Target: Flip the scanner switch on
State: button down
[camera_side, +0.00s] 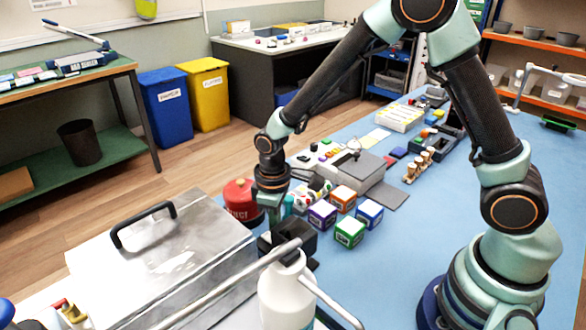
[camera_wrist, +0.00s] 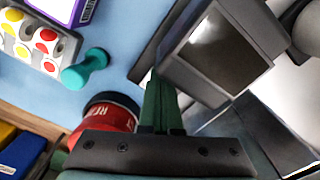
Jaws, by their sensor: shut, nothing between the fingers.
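My gripper (camera_side: 287,208) points down on the near left of the blue bench, among the red can, the colored cubes and a dark box. In the wrist view its green fingers (camera_wrist: 158,82) are shut with nothing between them. Their tips are close to the left edge of a dark grey box with a glassy window (camera_wrist: 222,48). The box also shows in the side view (camera_side: 298,240), partly behind a metal bar and a white bottle. It may be the scanner, but I cannot tell for sure. I cannot make out a switch in either view.
A red can (camera_side: 242,200) stands just left of my gripper. Cubes with purple (camera_side: 322,214), orange, green (camera_side: 349,232) and blue sides sit to the right. A metal case with a black handle (camera_side: 145,222) and a white bottle (camera_side: 287,292) are in front.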

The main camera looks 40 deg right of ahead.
jog(key=shift+f, duration=0.6)
dwell(0.3)
notch_tip(320, 180, up, 7)
dwell(0.9)
jog(key=s+d+r+m+t, duration=0.2)
jog(key=s+d+r+m, duration=0.1)
jog(key=r, duration=0.5)
jog(key=s+d+r+m+t, duration=0.3)
jog(key=s+d+r, duration=0.3)
jog(key=d+r, duration=0.2)
jog(key=shift+s+t, duration=0.3)
